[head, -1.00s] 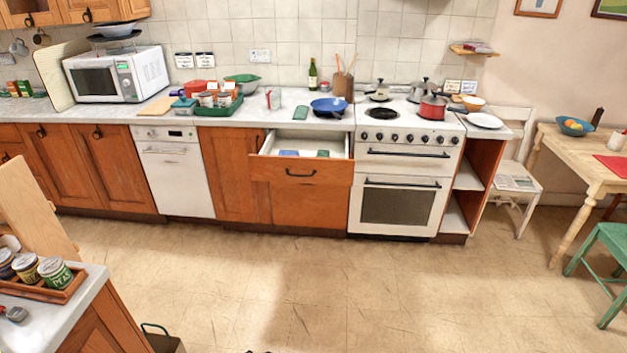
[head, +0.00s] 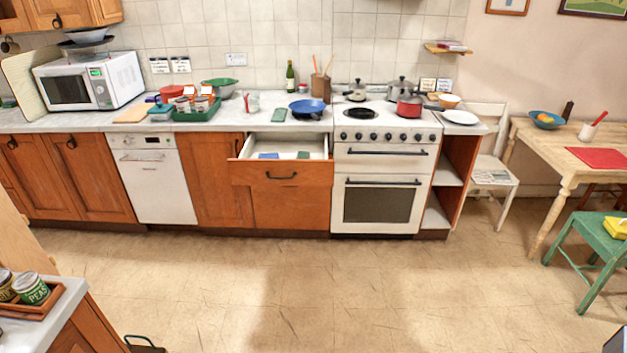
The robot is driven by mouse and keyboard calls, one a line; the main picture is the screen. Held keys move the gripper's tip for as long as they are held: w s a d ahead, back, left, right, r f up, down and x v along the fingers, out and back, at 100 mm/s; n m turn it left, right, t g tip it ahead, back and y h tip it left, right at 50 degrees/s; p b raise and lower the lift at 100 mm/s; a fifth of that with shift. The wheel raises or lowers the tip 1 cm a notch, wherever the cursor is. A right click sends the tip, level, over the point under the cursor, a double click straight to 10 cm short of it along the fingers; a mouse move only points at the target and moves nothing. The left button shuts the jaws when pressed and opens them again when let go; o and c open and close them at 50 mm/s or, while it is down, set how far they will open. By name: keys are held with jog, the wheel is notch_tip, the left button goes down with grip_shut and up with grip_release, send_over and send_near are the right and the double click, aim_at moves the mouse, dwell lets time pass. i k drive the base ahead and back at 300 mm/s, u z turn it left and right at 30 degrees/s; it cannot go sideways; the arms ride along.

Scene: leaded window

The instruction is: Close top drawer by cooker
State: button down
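The top drawer (head: 281,174) stands pulled open beneath the worktop, just left of the white cooker (head: 380,180). It has a wooden front with a dark bar handle, and a blue item and a green item lie inside. A wooden panel (head: 292,208) below it is flush with the cabinets. My gripper is not visible in the head view.
A counter corner with cans (head: 32,290) stands at the lower left. A green chair (head: 600,245) and a wooden table (head: 560,160) are at the right. A blue pan (head: 307,106) sits above the drawer.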

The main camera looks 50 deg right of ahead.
aim_at(316, 170)
jog(key=i, duration=0.95)
jog(key=u, duration=0.05)
